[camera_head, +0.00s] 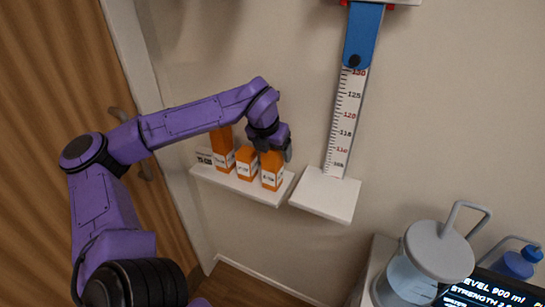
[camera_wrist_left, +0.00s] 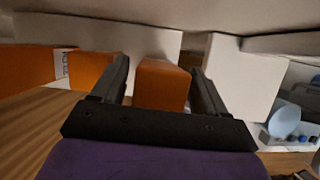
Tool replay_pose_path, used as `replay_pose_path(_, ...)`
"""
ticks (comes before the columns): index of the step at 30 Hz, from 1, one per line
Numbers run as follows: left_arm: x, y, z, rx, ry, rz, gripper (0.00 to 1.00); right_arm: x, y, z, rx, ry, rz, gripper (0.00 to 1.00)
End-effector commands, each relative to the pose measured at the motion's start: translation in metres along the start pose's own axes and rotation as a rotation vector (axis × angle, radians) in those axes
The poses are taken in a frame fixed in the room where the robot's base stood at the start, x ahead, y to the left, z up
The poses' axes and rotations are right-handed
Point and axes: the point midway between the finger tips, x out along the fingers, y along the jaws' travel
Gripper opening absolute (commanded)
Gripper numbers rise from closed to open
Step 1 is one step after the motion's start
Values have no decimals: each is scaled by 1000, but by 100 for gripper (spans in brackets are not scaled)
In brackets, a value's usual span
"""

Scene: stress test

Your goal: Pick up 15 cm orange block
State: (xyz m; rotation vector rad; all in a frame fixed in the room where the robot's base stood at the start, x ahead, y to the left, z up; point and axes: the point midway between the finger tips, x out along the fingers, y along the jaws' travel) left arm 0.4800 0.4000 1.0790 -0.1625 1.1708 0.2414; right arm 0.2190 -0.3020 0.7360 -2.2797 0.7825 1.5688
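Three orange blocks with white labels stand in a row on a small white wall shelf (camera_head: 240,183). The left block (camera_head: 222,142) is the tallest, the middle one (camera_head: 247,158) is shorter, and the right one (camera_head: 272,165) is under my left gripper (camera_head: 272,147). The label lettering is too small to read surely. In the left wrist view, my left gripper (camera_wrist_left: 163,95) is open, its fingers on either side of the right block (camera_wrist_left: 162,86), with gaps visible. The middle block (camera_wrist_left: 90,68) and left block (camera_wrist_left: 25,68) are outside the fingers. My right gripper is out of view.
Right of the shelf, a white platform (camera_head: 325,195) sits below a vertical ruler (camera_head: 346,118) with a blue upper part. A lidded jug (camera_head: 438,252), a blue-topped vessel (camera_head: 518,264) and a dark display (camera_head: 488,292) are at lower right. A wooden door (camera_head: 50,60) is left.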

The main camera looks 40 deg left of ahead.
Motion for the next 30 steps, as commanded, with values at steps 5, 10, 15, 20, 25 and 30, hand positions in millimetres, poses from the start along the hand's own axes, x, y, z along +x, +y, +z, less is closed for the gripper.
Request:
replay_pose_path(5, 0, 0, 0, 1, 0, 0, 12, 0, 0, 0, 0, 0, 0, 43)
replay_pose_path(10, -1, 0, 1, 1, -2, 0, 0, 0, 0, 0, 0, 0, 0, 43)
replay_pose_path(15, -2, 0, 2, 1, -3, 0, 0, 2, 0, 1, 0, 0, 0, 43)
replay_pose_path(20, -18, -1, 8, 1, -8, -1, 0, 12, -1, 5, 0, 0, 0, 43)
replay_pose_path(25, -67, -19, 4, 5, -12, 0, 0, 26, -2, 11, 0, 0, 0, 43)
replay_pose_path(30, -112, -46, -17, 6, -9, 1, 0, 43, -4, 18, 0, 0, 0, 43)
